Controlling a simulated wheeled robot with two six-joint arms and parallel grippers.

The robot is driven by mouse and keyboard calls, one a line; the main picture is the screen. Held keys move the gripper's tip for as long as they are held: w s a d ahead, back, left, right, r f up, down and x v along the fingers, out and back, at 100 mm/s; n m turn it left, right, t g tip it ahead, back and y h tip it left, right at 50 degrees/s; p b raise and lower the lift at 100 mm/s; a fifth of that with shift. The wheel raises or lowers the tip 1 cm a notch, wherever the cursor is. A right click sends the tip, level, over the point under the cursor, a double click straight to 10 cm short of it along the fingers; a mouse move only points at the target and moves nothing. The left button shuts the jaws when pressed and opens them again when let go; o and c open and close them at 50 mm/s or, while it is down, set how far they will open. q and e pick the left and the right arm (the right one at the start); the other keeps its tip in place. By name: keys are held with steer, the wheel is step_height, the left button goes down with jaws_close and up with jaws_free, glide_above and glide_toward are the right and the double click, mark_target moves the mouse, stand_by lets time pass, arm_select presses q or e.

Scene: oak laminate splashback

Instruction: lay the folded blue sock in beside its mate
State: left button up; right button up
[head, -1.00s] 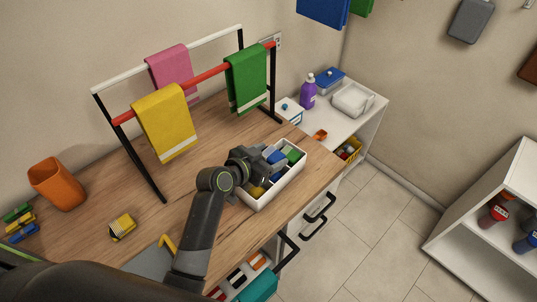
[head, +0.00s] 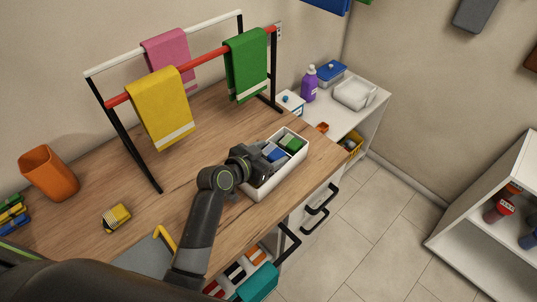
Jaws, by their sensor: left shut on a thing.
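The white sock box (head: 281,180) stands near the front edge of the wooden counter. Rolled green socks (head: 291,143) lie in its far end. My left gripper (head: 268,156) is over the near half of the box, low at its rim. It is shut on the folded blue sock (head: 275,155), which shows just past the fingers. The gripper and wrist hide the near end of the box, and I cannot make out the mate apart from the held sock. My right gripper is not in view.
A drying rack with yellow (head: 161,110), pink (head: 166,51) and green (head: 246,66) towels stands behind the box. A yellow striped sock (head: 117,217) and an orange cup (head: 49,172) are at left. An open drawer (head: 246,273) is below the counter. The counter between rack and box is clear.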

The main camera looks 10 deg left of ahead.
arm_select(q)
steer(key=shift+s+f, duration=0.3)
steer(key=shift+f, duration=0.55)
steer(key=o, duration=0.9)
steer(key=shift+o, duration=0.5)
steer(key=shift+a, duration=0.15)
steer(key=shift+s, duration=0.1)
steer(key=b+v, duration=0.1)
steer(key=v, duration=0.4)
steer(key=r+b+v, duration=0.1)
steer(key=v, duration=1)
steer(key=shift+w+r+b, duration=0.15)
steer(key=shift+w+b, duration=0.2)
steer(key=shift+b, duration=0.05)
steer(key=shift+s+a+r, duration=0.2)
steer(key=shift+s+r, duration=0.2)
steer(key=shift+s, duration=0.2)
